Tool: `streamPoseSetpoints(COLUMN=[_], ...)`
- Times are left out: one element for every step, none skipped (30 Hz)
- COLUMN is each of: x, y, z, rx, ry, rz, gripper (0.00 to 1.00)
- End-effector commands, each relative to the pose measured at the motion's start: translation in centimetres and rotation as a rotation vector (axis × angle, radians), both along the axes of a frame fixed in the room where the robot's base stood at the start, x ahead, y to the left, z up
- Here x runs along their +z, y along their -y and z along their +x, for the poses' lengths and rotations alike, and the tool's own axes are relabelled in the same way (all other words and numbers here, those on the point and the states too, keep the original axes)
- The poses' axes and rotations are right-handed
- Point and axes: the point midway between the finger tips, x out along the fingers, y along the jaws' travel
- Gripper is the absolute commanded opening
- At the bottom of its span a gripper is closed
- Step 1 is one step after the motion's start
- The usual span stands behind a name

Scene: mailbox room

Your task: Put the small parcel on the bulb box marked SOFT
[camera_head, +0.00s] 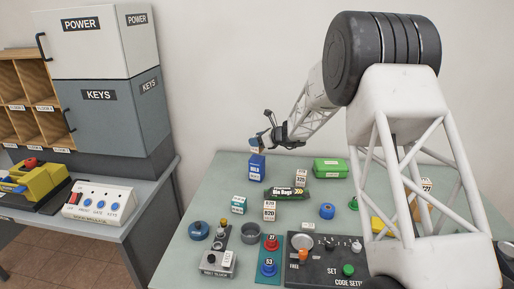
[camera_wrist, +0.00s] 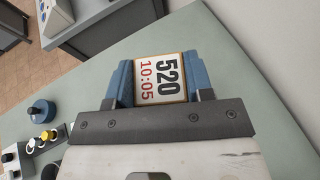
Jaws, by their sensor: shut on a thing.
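My gripper (camera_head: 262,143) is at the back left of the green-grey table, above a blue box (camera_head: 257,170) with white lettering too small to read surely. In the head view the parcel is mostly hidden by the gripper and too small to make out. I cannot read SOFT on any box. The blue box does not show clearly in the wrist view.
A black-green bag (camera_head: 290,193), a green case (camera_head: 329,168), a box marked 820 (camera_head: 269,211) and a teal-white box (camera_head: 238,204) stand nearby. A control panel (camera_head: 335,262) is at the front. Cabinets marked POWER and KEYS (camera_head: 115,110) stand left.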

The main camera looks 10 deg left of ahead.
Motion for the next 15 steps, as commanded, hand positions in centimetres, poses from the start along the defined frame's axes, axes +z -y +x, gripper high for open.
streamPoseSetpoints(x=[-0.03,-0.05,-0.05,-0.05,-0.05,-0.05,-0.04,-0.03,-0.03,-0.04,-0.07,-0.14,-0.25,-0.43,-0.72], y=[-0.06,-0.07,-0.08,-0.08,-0.08,-0.08,-0.07,-0.08,-0.08,-0.08,-0.08,-0.07,-0.07,-0.07,-0.07], z=[0.14,0.19,0.23,0.24,0.24,0.23,0.23,0.23,0.22,0.22,0.22,0.21,0.21,0.20,0.20], rx=[0.000,0.000,0.000,0.000,0.000,0.000,0.000,0.000,0.000,0.000,0.000,0.000,0.000,0.001,0.000], ry=[0.000,0.000,0.000,0.000,0.000,0.000,0.000,0.000,0.000,0.000,0.000,0.000,-0.001,-0.002,-0.002], rz=[0.000,0.000,0.000,0.000,0.000,0.000,0.000,0.000,0.000,0.000,0.000,0.000,0.000,0.000,0.000], gripper=[0.22,0.22,0.22,0.22,0.22,0.22,0.22,0.22,0.22,0.22,0.22,0.22,0.22,0.22,0.22])
